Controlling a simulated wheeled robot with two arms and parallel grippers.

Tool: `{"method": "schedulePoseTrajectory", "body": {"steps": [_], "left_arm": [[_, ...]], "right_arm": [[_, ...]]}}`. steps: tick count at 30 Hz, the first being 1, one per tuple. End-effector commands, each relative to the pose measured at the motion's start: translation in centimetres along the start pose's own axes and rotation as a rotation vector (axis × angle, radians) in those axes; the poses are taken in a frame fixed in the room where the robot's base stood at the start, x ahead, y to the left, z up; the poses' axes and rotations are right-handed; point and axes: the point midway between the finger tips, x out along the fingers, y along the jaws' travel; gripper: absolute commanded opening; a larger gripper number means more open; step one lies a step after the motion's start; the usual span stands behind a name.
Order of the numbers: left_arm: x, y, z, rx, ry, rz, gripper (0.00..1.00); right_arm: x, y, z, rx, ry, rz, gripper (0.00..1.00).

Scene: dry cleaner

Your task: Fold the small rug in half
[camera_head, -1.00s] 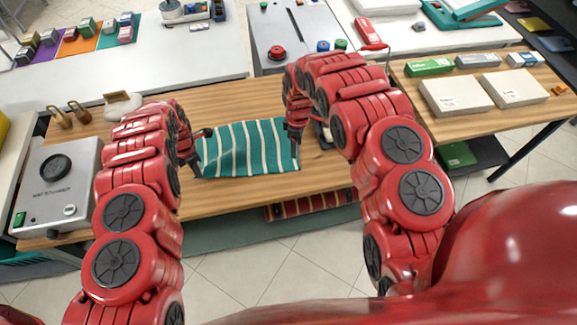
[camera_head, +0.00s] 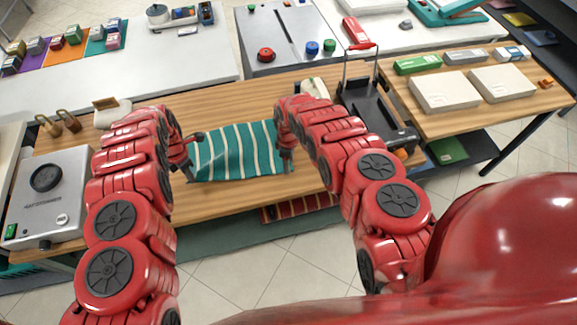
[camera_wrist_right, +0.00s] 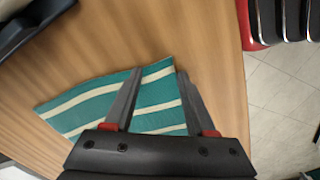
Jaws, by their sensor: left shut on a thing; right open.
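The small rug (camera_head: 237,150) is teal with cream stripes and lies on the wooden table between my two grippers. Its left edge is raised where my left gripper (camera_head: 188,160) is shut on it. My right gripper (camera_head: 287,160) is at the rug's right edge. In the right wrist view, the open fingers of my right gripper (camera_wrist_right: 150,90) have a corner of the rug (camera_wrist_right: 155,97) between and below them. I cannot tell whether the fingers touch it. Part of the rug is hidden under the gripper body in that view.
A hat steamer (camera_head: 46,195) stands on the left. A black tray-like device (camera_head: 372,115) and white boxes (camera_head: 445,92) are on the right. The wooden table (camera_head: 235,193) is bare in front of the rug.

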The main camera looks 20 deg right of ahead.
Motion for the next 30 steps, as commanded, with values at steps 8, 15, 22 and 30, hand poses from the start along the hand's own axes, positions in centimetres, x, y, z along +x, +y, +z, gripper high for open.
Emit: {"method": "schedulePoseTrajectory", "body": {"steps": [8,15,22,30], "left_arm": [[0.05,0.00,-0.02,0.000,0.000,0.000,0.00],[0.06,0.00,-0.02,0.000,0.000,0.000,0.00],[0.06,0.01,-0.01,0.000,0.000,0.000,0.00],[0.08,0.02,-0.03,0.000,0.000,0.000,0.00]], "right_arm": [[0.25,-0.14,0.06,0.000,-0.001,-0.002,0.56],[0.30,-0.19,0.07,0.000,-0.001,-0.003,0.36],[0.33,-0.21,0.10,0.000,-0.002,-0.004,0.16],[0.37,-0.17,0.16,0.000,-0.002,-0.003,0.00]]}}
